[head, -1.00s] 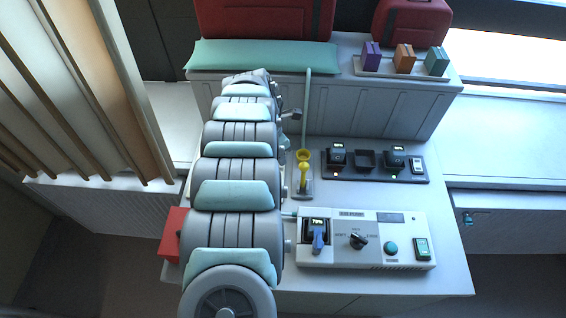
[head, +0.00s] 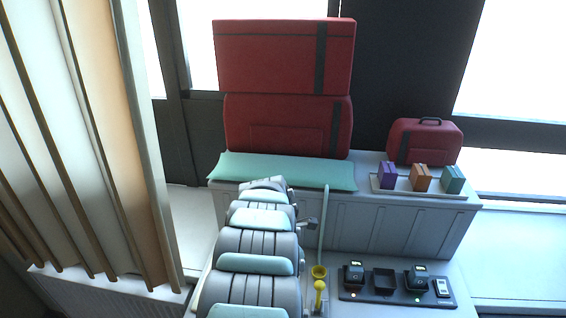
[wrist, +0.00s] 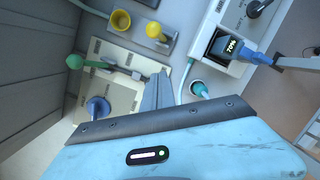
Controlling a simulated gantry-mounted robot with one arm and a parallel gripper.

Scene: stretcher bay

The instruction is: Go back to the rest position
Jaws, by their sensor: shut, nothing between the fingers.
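My gripper (wrist: 160,82) shows in the wrist view as narrow grey fingers, shut and empty. It points at the station top, beside a pale plate (wrist: 98,104) with a blue knob (wrist: 98,107) and a green ball-ended lever (wrist: 75,62). I cannot tell how far the fingertips are above the surface. In the head view my grey and teal segmented arm reaches over the left part of the station, and I cannot make out the gripper there.
A yellow cup (head: 319,272) and a dark device strip (head: 398,286) are right of my arm. A tray of coloured boxes (head: 421,177) sits right. A control box (wrist: 262,30) with a 70% display is close to the gripper. A slatted blind stands left.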

